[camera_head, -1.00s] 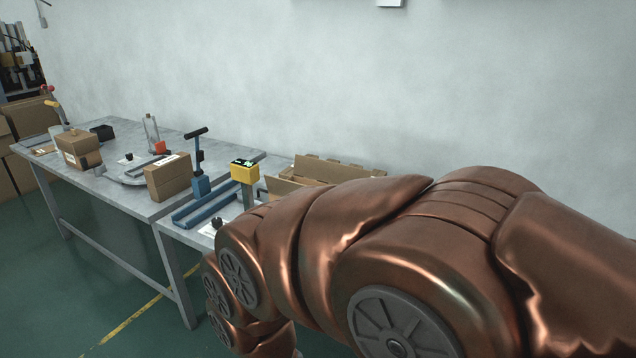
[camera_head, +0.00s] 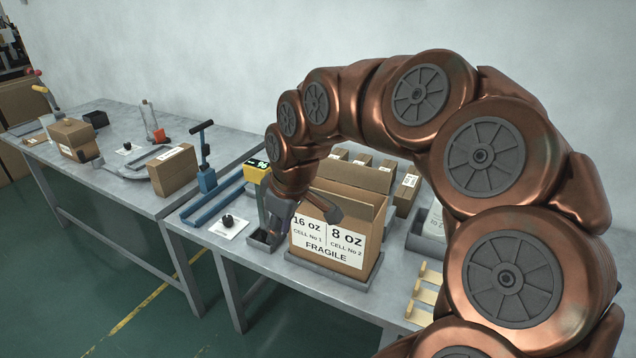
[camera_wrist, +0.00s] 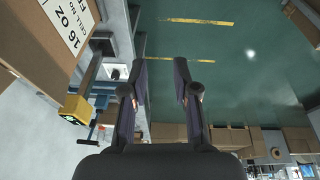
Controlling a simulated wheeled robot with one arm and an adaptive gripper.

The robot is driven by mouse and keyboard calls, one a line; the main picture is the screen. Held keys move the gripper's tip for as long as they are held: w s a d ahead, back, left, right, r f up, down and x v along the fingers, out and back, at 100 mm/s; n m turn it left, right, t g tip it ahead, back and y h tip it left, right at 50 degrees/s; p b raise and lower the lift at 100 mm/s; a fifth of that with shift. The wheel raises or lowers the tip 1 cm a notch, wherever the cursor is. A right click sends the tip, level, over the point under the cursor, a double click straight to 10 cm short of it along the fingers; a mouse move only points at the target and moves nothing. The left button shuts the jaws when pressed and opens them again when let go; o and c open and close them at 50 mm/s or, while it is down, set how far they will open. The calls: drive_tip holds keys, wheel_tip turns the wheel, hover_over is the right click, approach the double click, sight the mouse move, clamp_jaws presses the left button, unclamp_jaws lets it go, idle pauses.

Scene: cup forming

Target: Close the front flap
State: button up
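The cardboard box (camera_head: 325,242), labelled 16 oz, 8 oz and FRAGILE, stands upright on a grey tray (camera_head: 318,274). Brown flap panels (camera_head: 358,177) stand up at its top. My arm covers part of the top, so I cannot tell exactly how the front flap lies. My gripper (camera_head: 280,208) is at the box's left front corner. In the wrist view the fingers of my gripper (camera_wrist: 161,64) are apart with nothing between them.
A yellow display unit (camera_head: 256,171) and a blue stand (camera_head: 207,180) are left of the box. Small boxes (camera_head: 407,190) stand behind it and light wooden pieces (camera_head: 426,290) lie to the right. Another table with a closed box (camera_head: 173,170) is further left.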

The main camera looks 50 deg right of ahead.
drive_tip(key=t+h+p, duration=0.1)
drive_tip(key=t+p, duration=0.1)
approach(323, 191)
drive_tip(key=x, duration=0.5)
drive_tip(key=shift+p+x, duration=1.5)
drive_tip(key=shift+x, duration=2.35)
drive_tip(key=shift+d, duration=0.1)
drive_tip(key=shift+c, duration=0.4)
clamp_jaws()
